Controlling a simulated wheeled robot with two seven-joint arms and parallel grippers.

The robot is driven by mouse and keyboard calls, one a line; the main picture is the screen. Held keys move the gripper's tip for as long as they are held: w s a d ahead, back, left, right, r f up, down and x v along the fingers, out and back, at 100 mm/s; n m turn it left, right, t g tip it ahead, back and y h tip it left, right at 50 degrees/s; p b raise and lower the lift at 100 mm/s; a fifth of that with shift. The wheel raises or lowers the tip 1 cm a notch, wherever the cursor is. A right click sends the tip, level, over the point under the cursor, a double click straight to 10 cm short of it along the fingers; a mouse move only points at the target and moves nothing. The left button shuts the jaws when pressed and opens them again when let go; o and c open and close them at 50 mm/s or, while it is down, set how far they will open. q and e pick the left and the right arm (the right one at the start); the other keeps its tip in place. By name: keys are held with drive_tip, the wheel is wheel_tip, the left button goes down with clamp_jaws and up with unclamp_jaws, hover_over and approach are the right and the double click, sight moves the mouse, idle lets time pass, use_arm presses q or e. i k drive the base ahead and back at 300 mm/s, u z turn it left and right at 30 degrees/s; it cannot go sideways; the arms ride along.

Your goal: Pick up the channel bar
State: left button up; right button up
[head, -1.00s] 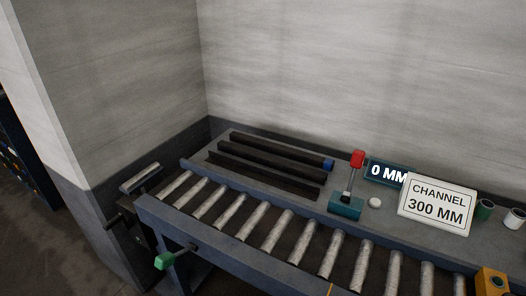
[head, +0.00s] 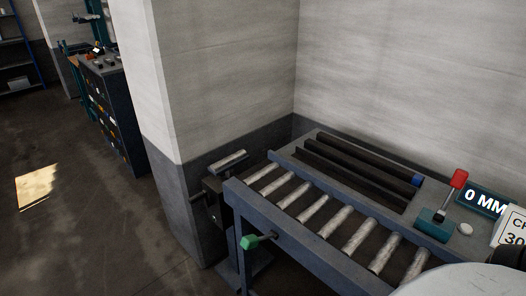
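Three long dark bars lie side by side on the grey shelf (head: 312,170) behind the roller table, in the head view. The far bar (head: 368,157) has a blue end at its right. The middle bar (head: 355,167) and the near bar (head: 348,181) are plain dark; the near one looks thin-edged. I cannot tell from their profiles which is the channel bar. Neither of my grippers is in view. A pale rounded part with a dark piece, probably mine, covers the lower right corner.
The roller table (head: 300,250) has a green-knobbed handle (head: 250,242) at its front. A red-topped lever (head: 458,180), a "0 MM" display (head: 484,199) and a partly cut-off sign (head: 513,230) stand right of the bars. A wall pillar stands left; open floor lies beyond.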

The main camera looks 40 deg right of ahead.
sight(407, 192)
drive_tip(key=u, duration=0.55)
drive_tip(key=k, duration=0.85)
drive_tip(key=z, duration=1.35)
